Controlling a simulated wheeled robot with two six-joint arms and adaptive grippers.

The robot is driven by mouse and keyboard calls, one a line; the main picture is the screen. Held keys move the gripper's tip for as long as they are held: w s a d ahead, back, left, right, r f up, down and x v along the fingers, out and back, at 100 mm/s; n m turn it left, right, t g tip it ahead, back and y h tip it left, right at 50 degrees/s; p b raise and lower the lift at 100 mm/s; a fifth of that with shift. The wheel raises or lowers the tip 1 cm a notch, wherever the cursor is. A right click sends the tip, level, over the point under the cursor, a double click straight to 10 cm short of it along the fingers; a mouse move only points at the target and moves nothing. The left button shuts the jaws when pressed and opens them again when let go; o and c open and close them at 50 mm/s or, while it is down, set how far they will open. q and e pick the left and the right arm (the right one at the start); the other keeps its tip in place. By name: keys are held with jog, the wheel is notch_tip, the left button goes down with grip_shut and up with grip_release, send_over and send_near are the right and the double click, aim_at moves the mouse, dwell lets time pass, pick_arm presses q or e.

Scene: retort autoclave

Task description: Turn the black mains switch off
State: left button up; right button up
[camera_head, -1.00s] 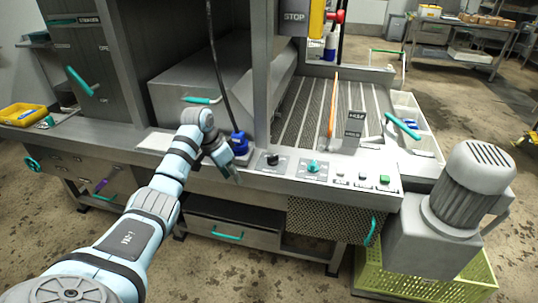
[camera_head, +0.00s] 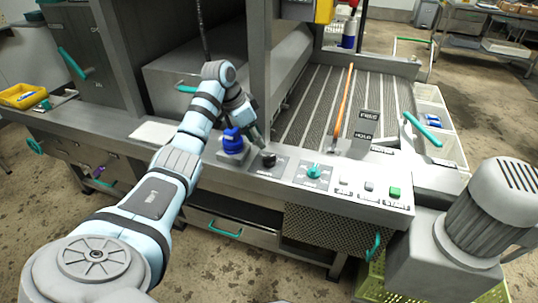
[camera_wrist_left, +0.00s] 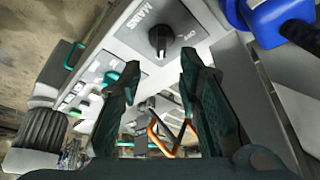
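The black mains switch (camera_head: 268,159) is a round knob on the sloping grey control panel, just right of the blue plug. In the left wrist view the knob (camera_wrist_left: 161,42) sits on a grey plate marked MAINS and OFF, with a pale pointer line on it. My left gripper (camera_head: 260,144) is right above and behind the knob. In the wrist view its two dark fingers (camera_wrist_left: 160,66) are apart with nothing between them, and the knob lies just beyond their tips. Whether a finger touches it cannot be told. My right gripper is out of view.
The blue plug (camera_head: 233,138) on its grey socket stands close left of the knob. A teal knob (camera_head: 313,171) and several push buttons, one green (camera_head: 394,192), are to the right. An orange rod (camera_head: 342,100) leans over the ribbed bed behind.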

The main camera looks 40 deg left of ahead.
aim_at(267, 157)
pick_arm(q)
jog(key=b+x, duration=0.1)
jog(key=x, duration=0.8)
jog(key=shift+w+a+f+b, duration=0.1)
jog(key=shift+a+b, duration=0.05)
jog(key=shift+b, duration=0.2)
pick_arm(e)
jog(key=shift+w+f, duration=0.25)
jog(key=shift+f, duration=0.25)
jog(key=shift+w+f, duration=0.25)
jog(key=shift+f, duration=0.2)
pick_arm(q)
jog(key=shift+c, duration=0.4)
jog(key=c, duration=0.7)
grip_shut()
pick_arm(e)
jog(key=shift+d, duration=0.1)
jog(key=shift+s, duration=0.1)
